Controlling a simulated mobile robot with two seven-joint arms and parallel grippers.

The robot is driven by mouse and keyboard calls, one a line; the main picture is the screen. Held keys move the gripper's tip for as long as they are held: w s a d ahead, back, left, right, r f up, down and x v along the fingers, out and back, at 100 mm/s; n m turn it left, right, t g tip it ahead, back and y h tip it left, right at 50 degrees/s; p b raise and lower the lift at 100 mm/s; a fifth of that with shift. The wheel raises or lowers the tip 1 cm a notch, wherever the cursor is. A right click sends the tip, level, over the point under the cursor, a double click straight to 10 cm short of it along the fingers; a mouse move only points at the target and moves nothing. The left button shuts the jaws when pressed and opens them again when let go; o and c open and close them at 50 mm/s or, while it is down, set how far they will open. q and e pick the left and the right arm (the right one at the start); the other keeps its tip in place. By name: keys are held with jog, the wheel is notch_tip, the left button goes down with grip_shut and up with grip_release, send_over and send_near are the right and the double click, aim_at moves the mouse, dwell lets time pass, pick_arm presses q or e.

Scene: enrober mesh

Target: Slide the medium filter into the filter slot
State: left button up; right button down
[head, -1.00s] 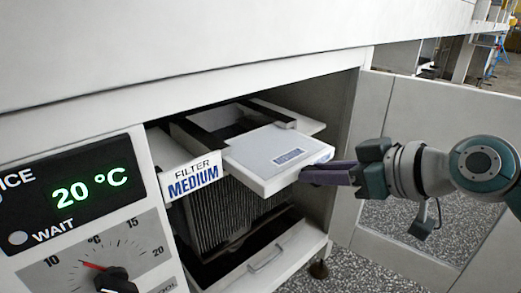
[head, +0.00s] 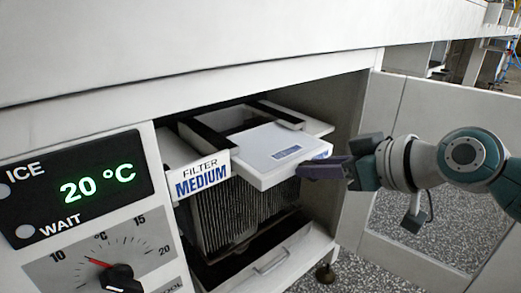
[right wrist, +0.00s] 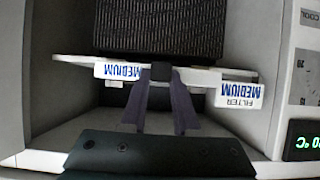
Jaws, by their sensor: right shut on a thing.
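The medium filter (head: 268,150) is a white flat-topped cassette with a blue label, in the head view. Its rear lies within the filter slot (head: 205,134), a white frame with black inner edges, and its front sticks out of the opening. My right gripper (head: 308,170) is shut on the filter's front. In the right wrist view, its two fingers close on a dark handle (right wrist: 160,72) beside the filter's MEDIUM label (right wrist: 121,71). The slot's FILTER MEDIUM sign (head: 203,174) is left of the filter. The filter's rear edge inside is hard to judge. My left gripper is not in view.
A dark finned block (head: 222,212) stands below the slot, above a pull-out tray (head: 275,255). The cabinet's open door (head: 420,140) is at the right, behind my right arm. A control panel (head: 85,195) reading 20 °C is at the left.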

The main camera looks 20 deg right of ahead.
aim_at(274, 145)
jog(key=shift+w+a+b, duration=0.25)
jog(key=shift+w+b, duration=0.05)
jog(key=shift+w, duration=0.35)
jog(key=shift+w+a+b, duration=0.25)
jog(key=shift+w+b, duration=0.05)
jog(key=shift+w, duration=0.3)
jog(key=shift+w+a+b, duration=0.2)
jog(key=shift+w+b, duration=0.1)
jog(key=shift+w, duration=0.2)
jog(key=shift+w+a+b, duration=0.2)
jog(key=shift+w+b, duration=0.05)
jog(key=shift+w, duration=0.2)
jog(key=shift+w+a+b, duration=0.2)
jog(key=shift+w+b, duration=0.2)
jog(key=shift+w, duration=0.15)
jog(key=shift+w+a+b, duration=0.2)
jog(key=shift+w+b, duration=0.2)
jog(key=shift+w, duration=0.1)
jog(key=shift+w+a+b, duration=0.3)
jog(key=shift+w+b, duration=0.3)
jog(key=shift+w, duration=0.05)
jog(key=shift+w+a+b, duration=0.25)
jog(key=shift+w+b, duration=0.35)
jog(key=shift+w, duration=0.05)
jog(key=c, duration=0.6)
grip_release()
